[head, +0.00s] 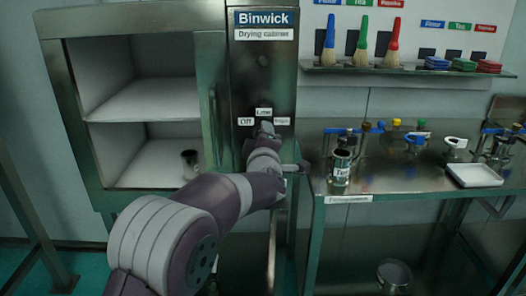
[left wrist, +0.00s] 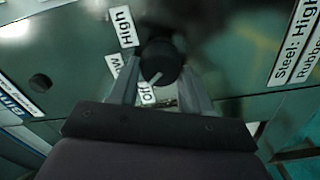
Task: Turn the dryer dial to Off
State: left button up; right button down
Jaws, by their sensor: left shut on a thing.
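The drying cabinet's front panel (head: 262,75) is a dark metal strip with "Off" at left, "Low" at top and "High" at right around the dial. My left gripper (head: 266,130) is at the dial and mostly hides it in the head view. In the left wrist view the round black dial (left wrist: 160,60) sits between the fingers of my left gripper (left wrist: 158,80), which is shut on it. A short white mark on the dial points toward the "Off" label (left wrist: 147,93). My right gripper is not in view.
The cabinet's open compartment (head: 150,95) holds a metal cup (head: 190,163) on its lower shelf. A steel table (head: 400,180) at right carries jars, clamps and a white tray (head: 473,175). Brushes (head: 360,42) stand on a wall shelf above.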

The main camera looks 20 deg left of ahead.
pick_arm(q)
jog(key=shift+f+n+b, duration=0.1)
jog(key=shift+n+b, duration=1.75)
jog(key=shift+n, duration=0.25)
jog(key=o, duration=1)
jog(key=v, duration=1.2)
jog(key=shift+s, duration=0.35)
